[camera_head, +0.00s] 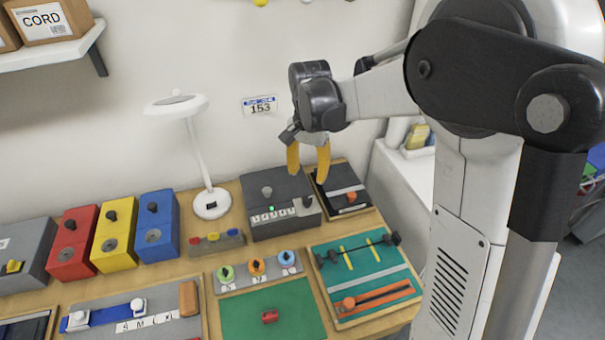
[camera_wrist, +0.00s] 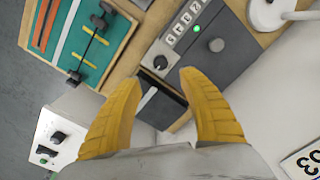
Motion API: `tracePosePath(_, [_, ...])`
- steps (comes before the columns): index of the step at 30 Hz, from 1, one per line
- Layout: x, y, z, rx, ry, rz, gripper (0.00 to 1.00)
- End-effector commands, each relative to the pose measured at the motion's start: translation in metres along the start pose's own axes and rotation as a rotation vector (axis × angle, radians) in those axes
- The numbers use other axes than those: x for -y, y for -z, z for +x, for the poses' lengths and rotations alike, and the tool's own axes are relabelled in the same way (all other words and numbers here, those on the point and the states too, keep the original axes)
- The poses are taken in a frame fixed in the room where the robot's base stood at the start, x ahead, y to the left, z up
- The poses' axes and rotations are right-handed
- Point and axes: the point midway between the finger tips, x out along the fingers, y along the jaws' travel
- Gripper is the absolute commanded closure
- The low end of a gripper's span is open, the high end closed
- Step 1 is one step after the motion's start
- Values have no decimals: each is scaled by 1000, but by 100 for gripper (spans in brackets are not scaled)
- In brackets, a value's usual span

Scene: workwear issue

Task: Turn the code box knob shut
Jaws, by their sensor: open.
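The code box (camera_head: 282,222) is a dark grey box at the back of the bench, with a row of digit tiles and a small green light on it. A black knob (camera_head: 307,202) sits on a lighter panel at its right end, and a grey round button (camera_head: 267,190) is on its top. In the wrist view the code box (camera_wrist: 235,62) is at upper right, with the black knob (camera_wrist: 160,62) just beyond my fingertips. My gripper (camera_head: 308,170) is open and empty, its yellow fingers above the box's right end, apart from the knob.
A dark tray (camera_head: 345,193) lies right of the code box. A green board (camera_head: 365,265) with a black bar is in front of it. Colored knobs on a grey strip (camera_head: 258,276) stand front left. A white lamp (camera_head: 212,205) stands at left.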

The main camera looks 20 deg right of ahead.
Motion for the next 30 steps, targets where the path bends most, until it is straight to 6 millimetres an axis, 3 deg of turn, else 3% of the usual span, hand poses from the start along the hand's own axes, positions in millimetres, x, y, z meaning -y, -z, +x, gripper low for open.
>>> tracePosePath(5, [2, 2, 13, 9, -8, 13, 51])
tracePosePath(19, [1, 2, 98, 7, -7, 12, 51])
tracePosePath(24, [1, 1, 110, 7, -7, 11, 51])
tracePosePath(30, [1, 1, 111, 7, -7, 11, 51])
